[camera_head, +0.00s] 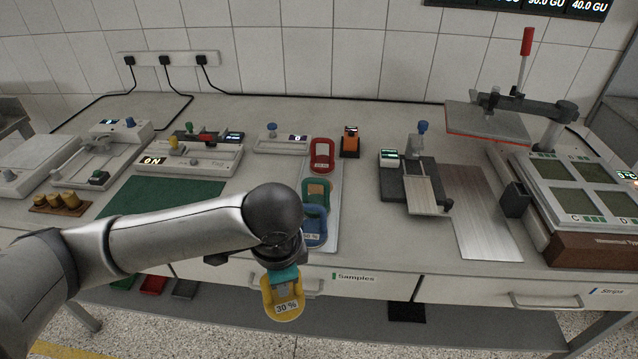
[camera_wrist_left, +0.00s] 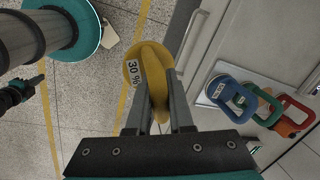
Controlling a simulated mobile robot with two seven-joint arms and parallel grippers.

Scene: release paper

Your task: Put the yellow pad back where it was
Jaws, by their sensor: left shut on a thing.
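The yellow pad (camera_head: 284,298), labelled 30 %, is held in my left gripper (camera_head: 284,276), in front of the table edge and below the tabletop. In the left wrist view the pad (camera_wrist_left: 134,72) is between the two fingers of my left gripper (camera_wrist_left: 158,100), which are shut on its handle. The tray (camera_head: 335,215) on the table carries a red pad (camera_head: 321,155), a green pad (camera_head: 304,195) and a blue pad (camera_head: 322,228). My left arm hides part of the tray. A dark and teal part (camera_wrist_left: 18,90), perhaps my right gripper, shows at the left of the wrist view.
A drawer front marked Samples (camera_head: 360,279) is behind the held pad. A green mat (camera_head: 165,197) lies left of the tray, and an orange device (camera_head: 350,142) stands right of it. A press (camera_head: 580,185) stands at the far right. A lower shelf (camera_head: 370,308) runs under the table.

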